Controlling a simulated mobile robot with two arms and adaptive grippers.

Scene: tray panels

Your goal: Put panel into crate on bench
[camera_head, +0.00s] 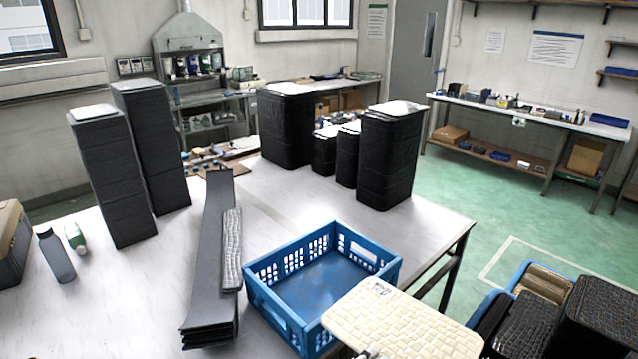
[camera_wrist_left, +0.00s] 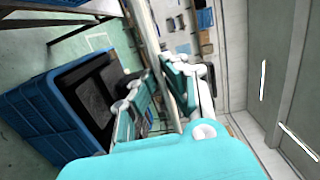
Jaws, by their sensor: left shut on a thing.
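A cream panel with a woven-looking surface and a small label (camera_head: 400,325) is at the bottom right of the head view, tilted and overlapping the crate's near right corner. The blue crate (camera_head: 268,303) stands on the pale bench (camera_head: 140,315); the part of its floor that shows is bare. My left gripper (camera_wrist_left: 167,82) shows in the left wrist view, its teal fingers shut on the panel, which appears there edge-on as a pale strip (camera_wrist_left: 144,25). In the head view the panel hides most of this gripper. My right gripper is in neither view.
A second blue crate (camera_head: 488,305) with dark and tan panels is at the lower right, off the bench. Tall black stacks (camera_head: 388,160) stand at the back and left of the bench. Long grey strips (camera_head: 208,250) and a bottle (camera_head: 57,258) lie or stand left of the crate.

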